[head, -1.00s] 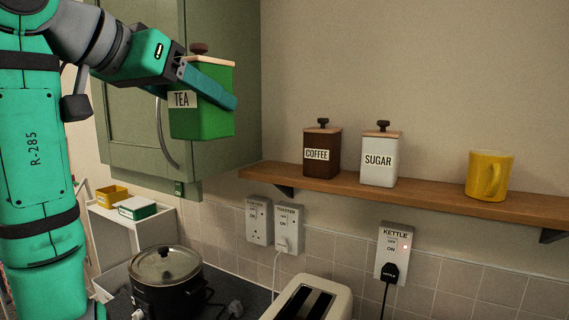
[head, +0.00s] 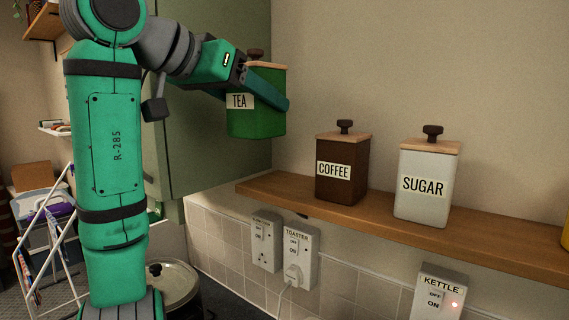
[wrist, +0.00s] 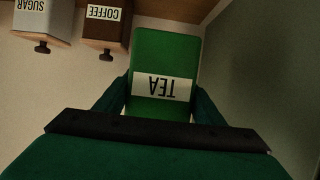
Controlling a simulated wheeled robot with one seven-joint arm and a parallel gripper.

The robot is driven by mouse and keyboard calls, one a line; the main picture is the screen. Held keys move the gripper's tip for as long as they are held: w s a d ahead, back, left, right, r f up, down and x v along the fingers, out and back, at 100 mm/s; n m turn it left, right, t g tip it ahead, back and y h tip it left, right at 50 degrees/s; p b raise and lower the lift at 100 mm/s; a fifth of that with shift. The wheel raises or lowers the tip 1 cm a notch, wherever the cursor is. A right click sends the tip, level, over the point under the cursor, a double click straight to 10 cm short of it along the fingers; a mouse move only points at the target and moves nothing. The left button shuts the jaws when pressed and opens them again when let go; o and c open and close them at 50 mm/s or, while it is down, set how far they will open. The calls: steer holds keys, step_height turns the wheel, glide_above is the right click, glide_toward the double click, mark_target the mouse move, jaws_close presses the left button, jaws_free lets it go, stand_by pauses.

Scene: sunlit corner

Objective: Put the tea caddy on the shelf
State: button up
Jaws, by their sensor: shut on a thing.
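The tea caddy (head: 262,122) is a green box with a wooden lid, a dark knob and a white TEA label. My gripper (head: 264,88) is shut on it and holds it upright in the air, in front of the green cupboard and left of the coffee caddy. In the wrist view the tea caddy (wrist: 165,60) sits between my two fingers (wrist: 160,98), its label upside down. The wooden shelf (head: 490,245) runs along the wall to the right, its left end just below and right of the held caddy.
On the shelf stand a brown coffee caddy (head: 342,170) and a white sugar caddy (head: 427,185); a yellow mug (head: 565,238) is cut off at the right edge. Bare shelf shows left of the coffee caddy. The green cupboard (head: 225,150) flanks the shelf's left end. Sockets (head: 299,255) are below.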

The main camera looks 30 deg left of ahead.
steer(key=shift+w+a+f, duration=0.2)
steer(key=shift+w+f, duration=1.65)
steer(key=shift+f, duration=0.1)
steer(key=shift+w+a+f, duration=0.25)
steer(key=shift+w+f, duration=1.65)
steer(key=shift+f, duration=0.1)
steer(key=shift+w+a+f, duration=0.2)
steer(key=shift+w+f, duration=1.65)
steer(key=shift+f, duration=0.1)
steer(key=shift+f, duration=0.1)
steer(key=o, duration=1.4)
steer(key=shift+f, duration=0.1)
steer(key=shift+o, duration=0.2)
steer(key=shift+s+a+r, duration=0.1)
steer(key=shift+s+r, duration=0.15)
steer(key=v, duration=1.1)
steer(key=shift+s+r, duration=0.1)
steer(key=shift+s, duration=0.1)
